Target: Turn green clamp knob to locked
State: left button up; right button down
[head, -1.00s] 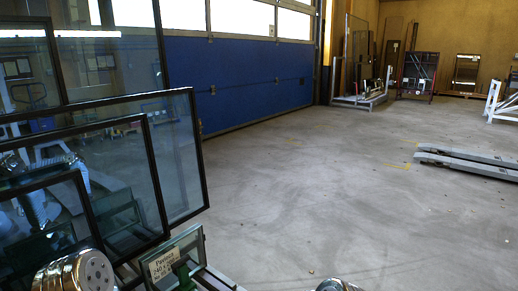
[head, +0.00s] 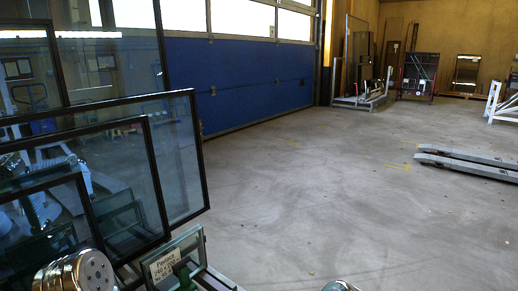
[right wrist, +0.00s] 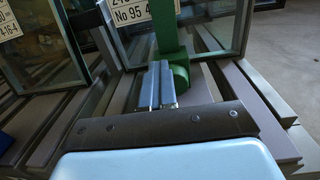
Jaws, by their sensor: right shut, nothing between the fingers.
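The green clamp (right wrist: 166,32) stands upright in front of a glass pane with a paper label in the right wrist view. Its lower green part, a rounded piece (right wrist: 180,76), sits by the slatted base. The green clamp also shows small and partly hidden at the bottom of the head view (head: 183,274). My right gripper (right wrist: 161,66) is shut and empty, its fingertips close to the clamp's lower part, just left of the rounded piece. I cannot tell whether they touch. The knob's locked or unlocked position is unclear. My left gripper is not in view.
Framed glass panes (head: 180,150) lean at the left in the head view. The labelled pane (head: 189,245) stands low at the front. Dark slats (right wrist: 250,110) run under the clamp. Grey forks (head: 470,160) lie at the right, and the middle floor is clear.

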jog(key=shift+w+d+r+t, duration=0.15)
jog(key=shift+w+r+t, duration=0.05)
jog(key=shift+w, duration=0.4)
jog(key=shift+w+d+r+t, duration=0.15)
jog(key=shift+w+r+t, duration=0.05)
jog(key=shift+w, duration=0.4)
jog(key=shift+r+p, duration=0.3)
jog(key=shift+p, duration=0.3)
jog(key=shift+s+d+h+p, duration=0.15)
jog(key=shift+h+p, duration=0.15)
jog(key=p+v, duration=0.3)
jog(key=v, duration=0.1)
jog(key=shift+s+d+f+p, duration=0.2)
jog(key=shift+s+d+p, duration=0.05)
jog(key=shift+d+p, duration=0.15)
jog(key=shift+s+d, duration=0.1)
jog(key=shift+s, duration=0.05)
jog(key=shift+d+f, duration=0.1)
jog(key=shift+f, duration=0.05)
